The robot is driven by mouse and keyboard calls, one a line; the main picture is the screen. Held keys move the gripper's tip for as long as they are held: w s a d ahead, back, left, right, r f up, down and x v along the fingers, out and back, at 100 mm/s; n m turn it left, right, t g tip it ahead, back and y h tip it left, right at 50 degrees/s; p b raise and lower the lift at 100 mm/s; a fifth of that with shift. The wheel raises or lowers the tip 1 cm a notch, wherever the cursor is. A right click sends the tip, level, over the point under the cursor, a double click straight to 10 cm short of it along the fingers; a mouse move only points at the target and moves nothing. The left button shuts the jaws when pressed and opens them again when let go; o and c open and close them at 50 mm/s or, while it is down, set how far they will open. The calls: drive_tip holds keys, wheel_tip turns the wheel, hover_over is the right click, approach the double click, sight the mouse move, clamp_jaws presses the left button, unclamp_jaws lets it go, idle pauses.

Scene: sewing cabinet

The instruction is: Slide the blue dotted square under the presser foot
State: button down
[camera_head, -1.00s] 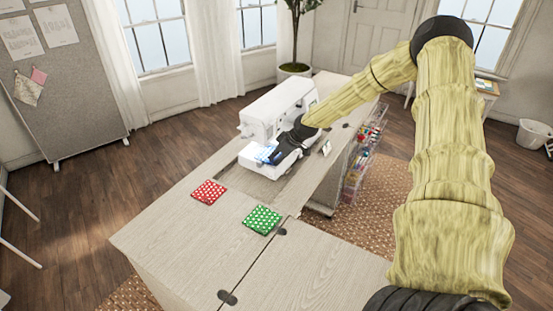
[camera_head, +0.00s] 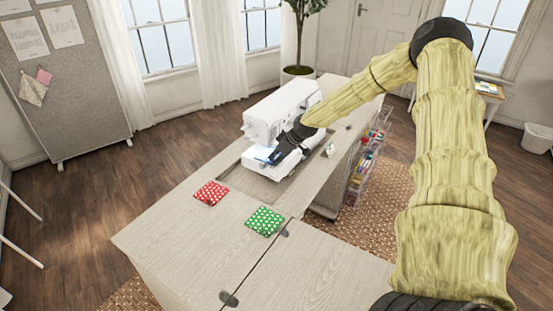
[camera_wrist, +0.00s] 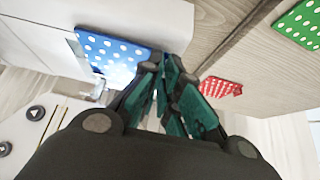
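The blue dotted square (camera_wrist: 108,52) lies flat on the white machine bed in the wrist view, its near edge close to a silvery metal part (camera_wrist: 97,90) that looks like the presser foot. I cannot tell whether any of the cloth is under it. My gripper (camera_wrist: 170,66) has its green-padded fingers close together at the square's right corner and appears shut on that corner. In the head view my gripper (camera_head: 274,158) is low at the front of the white sewing machine (camera_head: 278,110); the square (camera_head: 262,153) is mostly hidden there.
A red dotted square (camera_head: 211,193) and a green dotted square (camera_head: 264,221) lie on the wooden cabinet top (camera_head: 190,245) in front of the machine. A small white item (camera_head: 330,151) stands right of it. The cabinet's front left is clear.

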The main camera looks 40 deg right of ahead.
drive_tip(key=c, duration=1.6)
unclamp_jaws()
drive_tip(key=shift+o, duration=0.2)
drive_tip(key=shift+r, duration=0.1)
drive_tip(key=v, duration=1.1)
drive_tip(key=shift+s+r, duration=0.3)
drive_tip(key=shift+d, duration=0.1)
